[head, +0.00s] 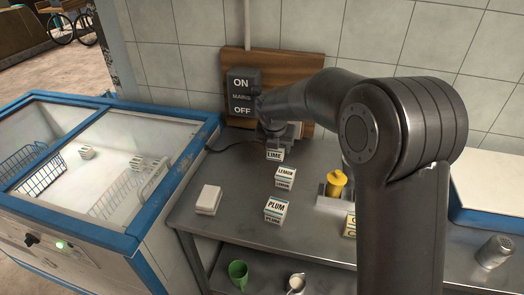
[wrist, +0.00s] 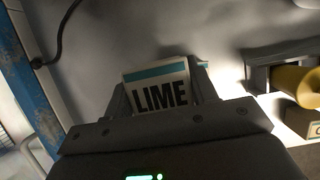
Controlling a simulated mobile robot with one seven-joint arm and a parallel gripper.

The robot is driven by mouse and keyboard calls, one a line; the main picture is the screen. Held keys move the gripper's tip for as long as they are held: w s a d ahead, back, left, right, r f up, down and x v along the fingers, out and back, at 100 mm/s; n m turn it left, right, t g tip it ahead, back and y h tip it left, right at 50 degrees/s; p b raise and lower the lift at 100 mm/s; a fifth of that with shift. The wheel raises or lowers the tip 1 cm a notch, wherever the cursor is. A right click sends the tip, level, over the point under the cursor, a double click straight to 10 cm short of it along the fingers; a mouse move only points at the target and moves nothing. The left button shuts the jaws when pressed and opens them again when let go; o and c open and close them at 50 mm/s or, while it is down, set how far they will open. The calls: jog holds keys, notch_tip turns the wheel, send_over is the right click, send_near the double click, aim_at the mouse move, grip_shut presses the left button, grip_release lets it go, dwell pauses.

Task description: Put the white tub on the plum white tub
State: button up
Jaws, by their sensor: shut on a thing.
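My gripper (head: 277,140) is shut on a white tub marked LIME (head: 275,155), at the back of the metal table. In the wrist view the LIME tub (wrist: 160,92), with a teal stripe, sits between the two fingers. I cannot tell whether it touches the table. The plum white tub (head: 276,209), marked PLUM on its top and front, stands nearer the table's front edge. A white tub marked LEMON (head: 285,176) stands between the LIME and PLUM tubs. Nothing rests on the PLUM tub.
A plain white block-like thing (head: 208,200) lies left of the PLUM tub. A yellow object (head: 337,184) in a metal holder stands to the right, partly beside my arm. A blue-edged freezer (head: 130,240) adjoins the table's left. A switch box (head: 243,92) is on the wall behind.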

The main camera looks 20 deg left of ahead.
jog(key=shift+s+d+r, duration=0.1)
jog(key=shift+d+r, duration=0.35)
jog(key=shift+d, duration=0.3)
jog(key=s+d+r+m+g+h, duration=0.2)
jog(key=s+d+r+m, duration=0.1)
jog(key=s+d+m, duration=0.5)
jog(key=s+d+r+m+g+h, duration=0.25)
jog(key=s+d+m, duration=0.35)
jog(key=s+m, duration=0.35)
send_over(284, 207)
jog(key=a, duration=0.2)
jog(key=shift+m, duration=0.25)
jog(key=f, duration=0.7)
jog(key=shift+s+d, duration=0.1)
jog(key=shift+d, duration=0.1)
jog(key=shift+f, duration=1.9)
jog(key=shift+f, duration=0.1)
jog(key=o, duration=1)
